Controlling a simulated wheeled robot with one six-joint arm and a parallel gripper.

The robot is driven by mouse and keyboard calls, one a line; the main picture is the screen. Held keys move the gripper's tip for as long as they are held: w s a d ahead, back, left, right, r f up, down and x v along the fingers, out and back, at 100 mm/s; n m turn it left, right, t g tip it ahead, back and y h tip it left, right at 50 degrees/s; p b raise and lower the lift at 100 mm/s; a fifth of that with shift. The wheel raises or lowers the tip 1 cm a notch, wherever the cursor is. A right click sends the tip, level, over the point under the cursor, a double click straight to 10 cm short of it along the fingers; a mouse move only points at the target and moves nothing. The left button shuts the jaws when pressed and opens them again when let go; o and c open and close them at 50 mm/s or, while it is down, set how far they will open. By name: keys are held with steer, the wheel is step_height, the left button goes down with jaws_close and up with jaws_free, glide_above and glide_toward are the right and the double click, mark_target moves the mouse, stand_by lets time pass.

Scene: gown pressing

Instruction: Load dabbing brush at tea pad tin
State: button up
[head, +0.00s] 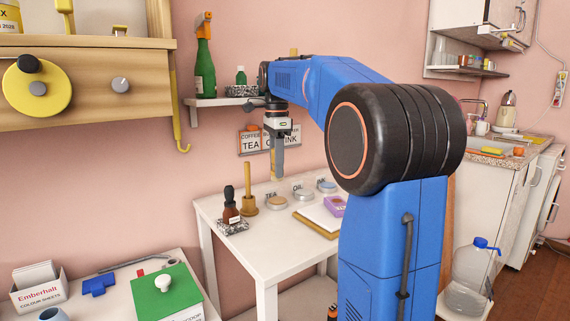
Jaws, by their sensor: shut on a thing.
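My gripper (278,146) points down above the white worktable and is shut on what looks like the dabbing brush (277,169). The tea pad tin (277,203) is a round, low tin with a tan top, by the small TEA label on the table. The brush hangs above and apart from this tin. The other tins, by the OIL label (303,195) and by a further label (326,187), stand to the right.
A dark-handled tool (230,207) on a speckled base and an upright yellow-brown piece (248,203) stand left of the tins. A pale board (317,219) and a purple box (335,205) lie right. A wall sign (252,147) is behind my gripper.

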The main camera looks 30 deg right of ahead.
steer(key=shift+f, duration=2.9)
steer(key=shift+f, duration=0.55)
steer(key=shift+r, duration=3.5)
steer(key=shift+f, duration=3.45)
steer(key=shift+r, duration=0.1)
steer(key=shift+r, duration=3.4)
steer(key=shift+c, duration=0.4)
